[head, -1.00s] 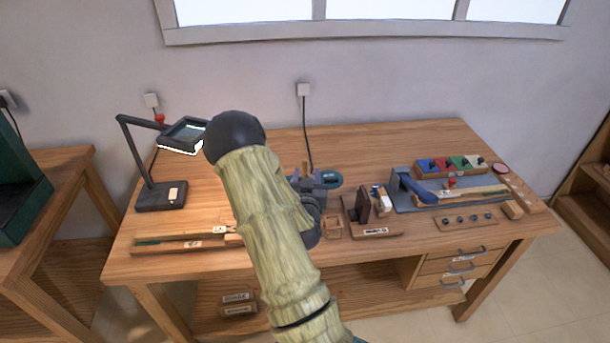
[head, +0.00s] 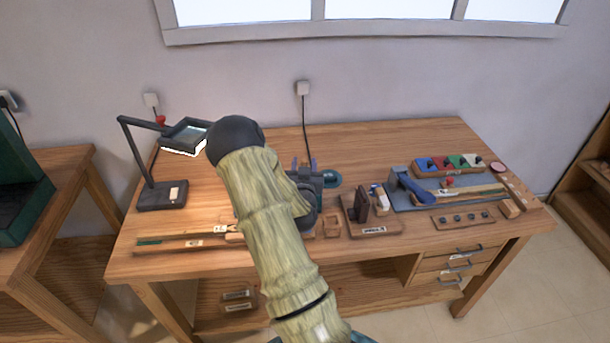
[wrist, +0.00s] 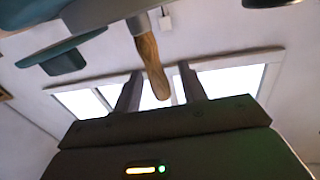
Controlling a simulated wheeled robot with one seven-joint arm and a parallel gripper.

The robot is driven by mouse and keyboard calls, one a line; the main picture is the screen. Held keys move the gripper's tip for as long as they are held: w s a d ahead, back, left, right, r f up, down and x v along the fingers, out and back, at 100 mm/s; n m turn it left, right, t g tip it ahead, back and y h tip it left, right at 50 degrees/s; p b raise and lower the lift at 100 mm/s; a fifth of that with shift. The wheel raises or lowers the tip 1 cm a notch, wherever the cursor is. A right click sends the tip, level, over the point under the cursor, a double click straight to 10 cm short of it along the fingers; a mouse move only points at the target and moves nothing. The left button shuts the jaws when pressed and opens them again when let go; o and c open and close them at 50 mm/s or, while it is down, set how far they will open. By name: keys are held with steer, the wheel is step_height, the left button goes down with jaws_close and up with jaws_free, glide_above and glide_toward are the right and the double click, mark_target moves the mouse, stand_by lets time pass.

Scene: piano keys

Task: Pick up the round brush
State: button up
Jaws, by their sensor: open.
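A wooden handle with a pale metal collar (wrist: 151,62), which looks like the round brush, shows in the wrist view. Its rounded end lies between the two dark fingers of my gripper (wrist: 160,70). The fingers are apart, with a visible gap on each side of the handle. The brush's head end is not clear. In the head view my gripper (head: 305,168) is over the back middle of the workbench, beside a round teal thing (head: 331,178). My own arm and wrist hide much of this spot, and I cannot make out the brush there.
The wooden workbench (head: 400,140) carries a magnifier lamp (head: 161,195) at left and wooden strips (head: 170,243) at its front left. A dark block on a wooden stand (head: 375,229), a blue-handled tool (head: 415,190) and a coloured block rack (head: 450,165) are at right. The back right is clear.

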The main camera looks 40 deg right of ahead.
steer(key=shift+c, duration=0.8)
jaws_close()
steer(key=shift+r, duration=0.1)
step_height(320, 180, up, 10)
steer(key=shift+f+b, duration=0.1)
steer(key=shift+b, duration=0.35)
